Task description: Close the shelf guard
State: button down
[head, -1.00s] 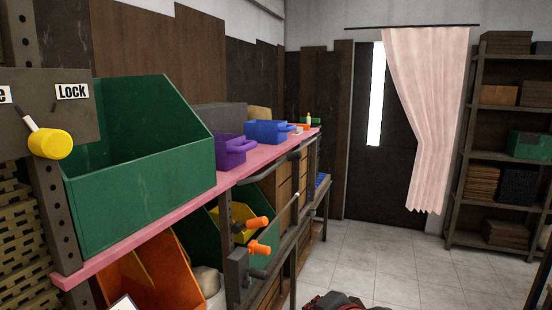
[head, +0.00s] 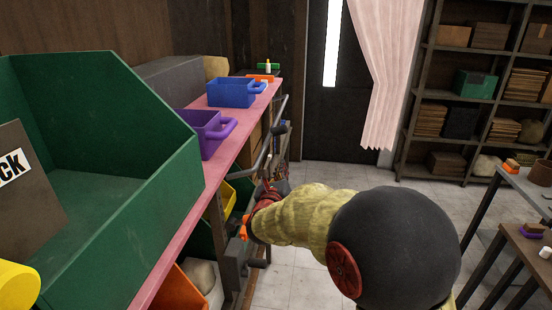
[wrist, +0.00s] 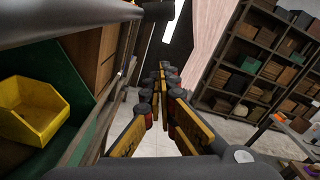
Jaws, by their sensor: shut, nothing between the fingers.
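The shelf guard (head: 268,145) is a dark metal bar frame along the front of the pink shelf in the head view. In the wrist view a grey guard bar (wrist: 104,108) slants along the left, beside the fingers. My gripper (wrist: 165,75) is shut and empty, its yellow-and-black fingers pointing away along the shelf front. In the head view the gripper (head: 278,172) is beside the guard, small and partly hidden by my arm. I cannot tell whether it touches the guard.
The pink shelf (head: 235,165) holds a green bin (head: 130,185), a purple basket (head: 200,145) and a blue basket (head: 232,94). A yellow bin (wrist: 32,108) sits on a lower level. Tables (head: 525,190) stand at right. Tiled floor lies between.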

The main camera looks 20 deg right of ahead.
jog(key=w+d+r, duration=0.3)
jog(key=w+d, duration=0.1)
jog(key=w, duration=0.4)
jog(key=shift+w+r+p, duration=0.25)
jog(key=shift+r+p, duration=0.05)
jog(key=shift+p, duration=0.05)
jog(key=shift+d+r, duration=0.1)
jog(key=shift+r+n, duration=0.3)
jog(key=shift+n, duration=0.1)
